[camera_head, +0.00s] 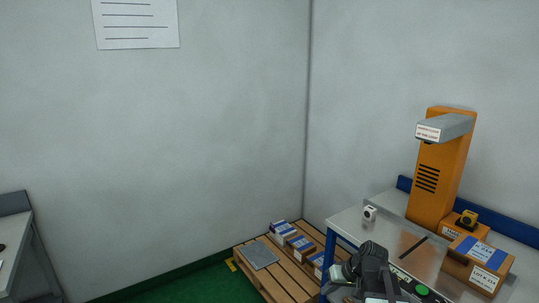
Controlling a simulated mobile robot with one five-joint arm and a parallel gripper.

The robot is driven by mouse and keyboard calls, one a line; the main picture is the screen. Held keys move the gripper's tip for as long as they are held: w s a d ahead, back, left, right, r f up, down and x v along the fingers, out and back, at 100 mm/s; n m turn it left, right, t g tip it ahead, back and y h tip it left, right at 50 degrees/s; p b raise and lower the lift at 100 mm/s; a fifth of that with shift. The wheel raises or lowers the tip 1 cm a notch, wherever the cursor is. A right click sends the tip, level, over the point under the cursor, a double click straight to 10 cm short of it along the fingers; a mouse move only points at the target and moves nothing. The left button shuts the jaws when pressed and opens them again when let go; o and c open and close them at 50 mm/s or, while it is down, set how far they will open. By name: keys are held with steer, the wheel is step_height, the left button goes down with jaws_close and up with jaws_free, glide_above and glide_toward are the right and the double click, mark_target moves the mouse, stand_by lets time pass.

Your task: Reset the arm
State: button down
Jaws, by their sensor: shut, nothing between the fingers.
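My arm shows at the bottom right of the head view, dark grey and folded low in front of the steel table (408,215). My gripper (345,277) is at the picture's bottom edge, near the table's front left corner. It is shut and holds nothing. The lower part of my arm is cut off by the frame.
An orange machine (436,180) with a grey head stands on the table. A wooden pallet (272,281) with boxes stands left of the table.

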steer(key=s+a+f+n+g+h, duration=0.1)
steer(key=s+a+f+g+h, duration=0.1)
steer(key=s+a, duration=0.5)
steer(key=s+h, duration=0.1)
steer(key=s+d+m+g, duration=0.1)
steer(key=s+d+f+m+h, duration=0.1)
steer(key=s, duration=0.1)
steer(key=shift+g+h, duration=0.3)
steer(key=shift+g, duration=0.1)
